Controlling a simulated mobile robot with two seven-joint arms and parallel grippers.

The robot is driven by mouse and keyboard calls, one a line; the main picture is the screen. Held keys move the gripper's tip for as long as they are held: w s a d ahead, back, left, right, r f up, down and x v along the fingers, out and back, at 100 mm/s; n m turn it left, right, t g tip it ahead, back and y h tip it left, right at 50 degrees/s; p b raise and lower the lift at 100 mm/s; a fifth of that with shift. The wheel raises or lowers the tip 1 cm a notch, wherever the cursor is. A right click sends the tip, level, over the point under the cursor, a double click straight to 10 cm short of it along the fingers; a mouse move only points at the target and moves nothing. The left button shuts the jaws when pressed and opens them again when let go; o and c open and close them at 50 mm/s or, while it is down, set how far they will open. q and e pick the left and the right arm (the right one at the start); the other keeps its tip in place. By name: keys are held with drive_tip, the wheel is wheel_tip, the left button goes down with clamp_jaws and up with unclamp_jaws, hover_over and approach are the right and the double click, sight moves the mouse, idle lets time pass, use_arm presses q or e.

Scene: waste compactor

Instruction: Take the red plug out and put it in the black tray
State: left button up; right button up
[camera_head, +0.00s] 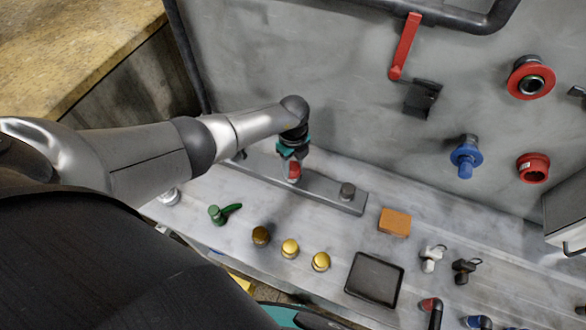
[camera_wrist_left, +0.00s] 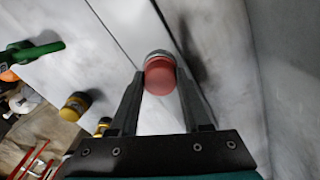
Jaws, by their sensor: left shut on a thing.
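The red plug (camera_head: 293,172) is at the grey rail on the light ledge. My left gripper (camera_head: 292,160) reaches down over it and is shut on it. In the left wrist view the red plug (camera_wrist_left: 160,75) sits between the fingertips, with a grey collar beyond it. I cannot tell whether the plug is still seated in its socket. The black tray (camera_head: 374,278) lies empty on the ledge, lower right of the gripper. No fingers of my right gripper show.
A grey round knob (camera_head: 347,191) stands at the rail's right end. A green handle (camera_head: 222,213), several yellow knobs (camera_head: 290,248) and an orange block (camera_head: 395,222) stand around the ledge. The wall behind carries a red lever (camera_head: 405,46) and a blue connector (camera_head: 466,158).

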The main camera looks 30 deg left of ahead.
use_arm(q)
clamp_jaws()
drive_tip(key=n+p, duration=0.1)
drive_tip(key=n, duration=0.2)
drive_tip(key=shift+n+p, duration=0.35)
drive_tip(key=shift+n, duration=0.75)
drive_tip(key=shift+s+f, duration=0.1)
drive_tip(key=n+p, duration=0.1)
drive_tip(key=n, duration=0.1)
drive_tip(key=shift+n, duration=1.6)
